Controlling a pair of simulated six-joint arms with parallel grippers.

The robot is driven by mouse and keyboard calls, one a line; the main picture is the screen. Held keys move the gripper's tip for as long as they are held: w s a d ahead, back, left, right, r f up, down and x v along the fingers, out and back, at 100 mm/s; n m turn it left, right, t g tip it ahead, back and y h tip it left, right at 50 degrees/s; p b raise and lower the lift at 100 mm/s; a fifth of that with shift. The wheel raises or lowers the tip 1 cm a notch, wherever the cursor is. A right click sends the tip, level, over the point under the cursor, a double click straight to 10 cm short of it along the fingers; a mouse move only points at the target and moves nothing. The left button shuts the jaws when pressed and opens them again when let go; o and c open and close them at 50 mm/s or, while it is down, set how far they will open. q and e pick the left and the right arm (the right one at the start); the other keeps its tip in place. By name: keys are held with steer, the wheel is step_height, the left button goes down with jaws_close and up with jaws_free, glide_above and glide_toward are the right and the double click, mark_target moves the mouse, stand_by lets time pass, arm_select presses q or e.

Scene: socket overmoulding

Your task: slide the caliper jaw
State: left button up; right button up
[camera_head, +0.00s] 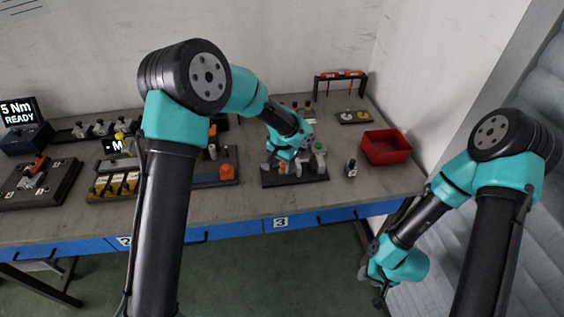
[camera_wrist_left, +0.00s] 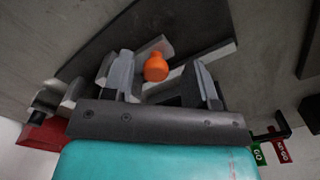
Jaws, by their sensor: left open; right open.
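The caliper seems to be the grey bar (camera_wrist_left: 222,54) on a dark base plate in the left wrist view. An orange knob (camera_wrist_left: 156,67) shows beside it, between my left fingers in the picture. My left gripper (camera_wrist_left: 162,82) is open around that spot; I cannot tell whether either finger touches the knob. In the head view my left gripper (camera_head: 279,166) is low over the dark base plate (camera_head: 312,179) above drawer 3, and my arm hides much of the caliper. My right gripper (camera_head: 378,294) is open and empty, hanging low off the table's front right.
A red bin (camera_head: 386,148) and a small grey part (camera_head: 351,168) stand right of the plate. A black rack (camera_head: 340,77) is behind. Left are a trays-and-tools area (camera_head: 117,185), a black fixture (camera_head: 38,184) and a READY display (camera_head: 20,112).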

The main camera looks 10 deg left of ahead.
mark_target(283, 165)
arm_select(q)
steer(key=shift+r, duration=0.1)
step_height(283, 165, up, 17)
steer(key=shift+r, duration=0.15)
stand_by(0.4)
stand_by(0.4)
